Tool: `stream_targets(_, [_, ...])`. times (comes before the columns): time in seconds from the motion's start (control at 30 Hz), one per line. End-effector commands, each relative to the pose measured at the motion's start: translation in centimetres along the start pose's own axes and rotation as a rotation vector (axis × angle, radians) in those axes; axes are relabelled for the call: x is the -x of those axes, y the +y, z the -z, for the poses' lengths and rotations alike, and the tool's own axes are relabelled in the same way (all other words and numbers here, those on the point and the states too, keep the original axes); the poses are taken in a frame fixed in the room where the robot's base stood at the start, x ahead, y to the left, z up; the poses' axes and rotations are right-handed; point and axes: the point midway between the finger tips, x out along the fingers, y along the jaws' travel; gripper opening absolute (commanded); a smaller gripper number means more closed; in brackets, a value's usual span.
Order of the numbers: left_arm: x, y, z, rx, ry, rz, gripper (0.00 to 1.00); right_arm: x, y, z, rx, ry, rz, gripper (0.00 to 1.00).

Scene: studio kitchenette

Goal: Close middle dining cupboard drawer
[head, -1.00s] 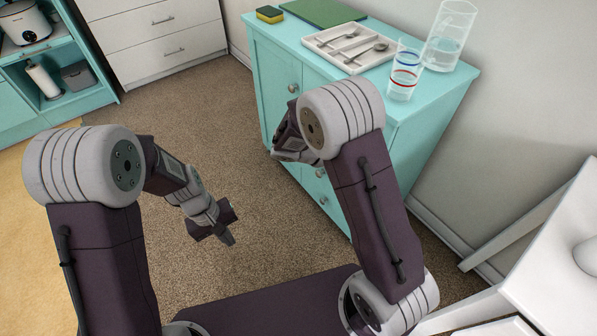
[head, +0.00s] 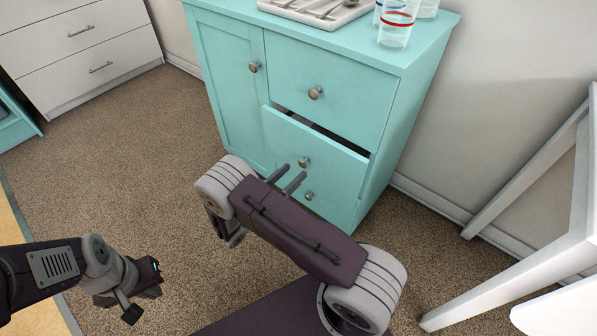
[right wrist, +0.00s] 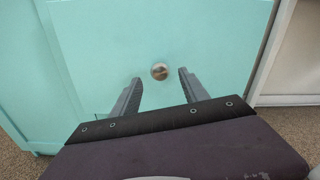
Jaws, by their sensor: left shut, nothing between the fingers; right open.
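The teal dining cupboard (head: 228,85) has a door on the left and stacked drawers on the right. Its middle drawer (head: 325,172) stands slightly out, with a dark gap along its top edge and a round metal knob (head: 304,162). My right gripper (head: 292,178) is open and empty in front of this drawer, close to the knob. In the right wrist view, a knob (right wrist: 160,71) on a teal front lies ahead, between and beyond the open fingers (right wrist: 160,88). My left gripper (head: 131,308) is shut and empty, low over the floor at the lower left.
The upper drawer (head: 330,85) looks flush. A cutlery tray (head: 290,8) and a clear cup (head: 396,28) stand on the cupboard top. White furniture (head: 560,225) is on the right, and white drawers (head: 85,55) at the back left. Carpet is clear left of the cupboard.

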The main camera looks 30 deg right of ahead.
Motion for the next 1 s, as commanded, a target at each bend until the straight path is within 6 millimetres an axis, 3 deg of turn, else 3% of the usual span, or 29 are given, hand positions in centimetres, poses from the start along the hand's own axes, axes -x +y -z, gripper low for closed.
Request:
stream_targets(0.03, [-1.1,0.0,-0.1,0.0,0.0,0.0,0.0,-1.1,0.1,0.6,-0.002,0.001,0.005,0.52])
stream_targets(0.2, [-2.0,0.0,-0.2,0.0,0.0,0.0,0.0,-3.3,0.1,0.3,-0.001,0.002,0.002,0.52])
stream_targets(0.5, [-2.0,0.0,-0.2,0.0,0.0,0.0,0.0,-3.9,0.0,0.0,0.0,0.001,0.0,0.52])
stream_targets(0.53, [-2.0,0.0,-0.2,0.0,0.0,0.0,0.0,-3.9,0.0,0.0,0.0,0.001,0.0,0.5])
stream_targets(0.7, [-2.0,0.0,-0.2,0.0,0.0,0.0,0.0,-3.9,0.0,0.0,0.0,0.001,0.0,0.02])
stream_targets(1.0, [-2.0,0.0,-0.2,0.0,0.0,0.0,0.0,-3.9,0.0,0.0,-0.001,0.001,0.0,0.0])
